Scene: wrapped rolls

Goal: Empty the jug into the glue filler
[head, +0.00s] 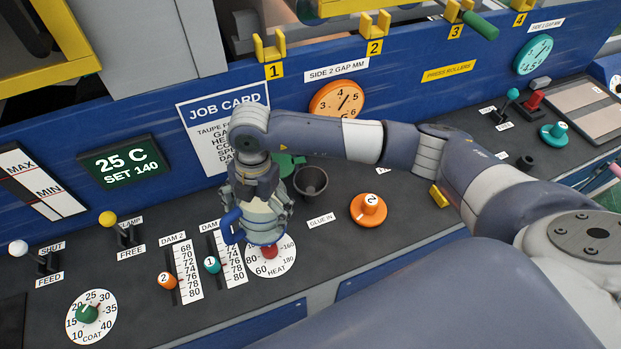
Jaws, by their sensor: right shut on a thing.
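The glue filler (311,182) is a dark round cup on the console, beside the GLUE IN label. My right gripper (266,243) points down over the white HEAT dial (288,261), just left of the filler. It is shut, with the red heat knob (269,251) at its fingertips; the exact contact is partly hidden. Blue parts show around the gripper's lower end. A green thing (290,164) behind the gripper is partly hidden, and I cannot tell what it is. I see no clear jug. My left gripper is not in view.
Two DAM sliders, with an orange knob (167,281) and a teal knob (211,265), stand left of the gripper. An orange knob (370,208) stands right of the filler. The blue back panel (420,100) carries a job card (195,120) and a 25 C display (121,164).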

